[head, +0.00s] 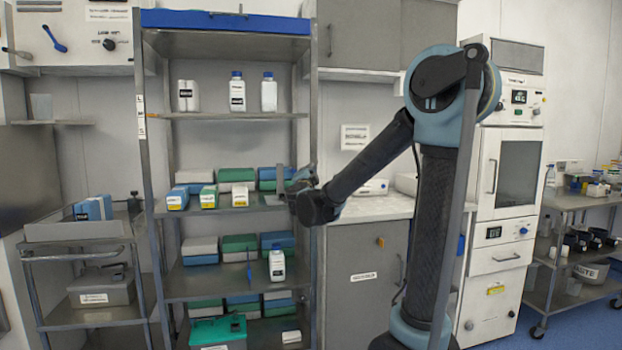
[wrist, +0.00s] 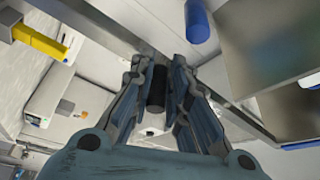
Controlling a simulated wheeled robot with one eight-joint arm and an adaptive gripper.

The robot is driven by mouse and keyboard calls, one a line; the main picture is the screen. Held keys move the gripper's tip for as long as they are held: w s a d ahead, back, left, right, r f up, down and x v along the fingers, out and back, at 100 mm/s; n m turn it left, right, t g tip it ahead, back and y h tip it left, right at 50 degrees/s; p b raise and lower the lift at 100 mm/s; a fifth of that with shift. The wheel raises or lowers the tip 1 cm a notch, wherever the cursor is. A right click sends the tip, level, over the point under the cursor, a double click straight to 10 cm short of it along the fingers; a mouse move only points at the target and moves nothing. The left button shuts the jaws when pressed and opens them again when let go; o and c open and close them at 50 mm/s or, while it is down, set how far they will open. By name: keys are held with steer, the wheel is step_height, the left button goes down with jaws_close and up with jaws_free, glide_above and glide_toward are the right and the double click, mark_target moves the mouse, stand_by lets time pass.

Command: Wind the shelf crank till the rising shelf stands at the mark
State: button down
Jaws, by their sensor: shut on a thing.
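A tall grey shelf unit (head: 146,150) with several shelves stands left of my arm in the head view. Its middle shelf (head: 225,206) carries boxes, and my gripper (head: 296,190) is at that shelf's right end, by the right post. In the wrist view my gripper (wrist: 155,95) has its two fingers on either side of a dark cylindrical crank handle (wrist: 157,86), shut on it. The rest of the crank is hidden by my gripper in the head view. Small white labels (head: 140,104) run down the left post; I cannot tell which is the mark.
White bottles (head: 237,95) stand on the upper shelf. Green and blue boxes (head: 238,243) and another bottle (head: 277,265) sit lower. A grey cabinet (head: 362,285) stands right of the unit, and a cart (head: 85,325) stands left.

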steer(key=shift+a+r+m+g+h, duration=0.15)
steer(key=shift+r+m+g, duration=0.1)
steer(key=shift+m, duration=0.4)
steer(key=shift+a+r+m+g+h, duration=0.15)
steer(key=shift+r+m+g, duration=0.1)
steer(key=shift+m, duration=0.4)
steer(key=shift+d, duration=0.1)
steer(key=c, duration=1.6)
jaws_free()
steer(key=s, duration=0.4)
steer(key=s+a, duration=0.1)
steer(key=s, duration=0.2)
steer(key=s+f, duration=0.1)
steer(key=s, duration=0.3)
steer(key=shift+s+a+f, duration=0.1)
steer(key=shift+s+a, duration=0.1)
steer(key=shift+s, duration=0.15)
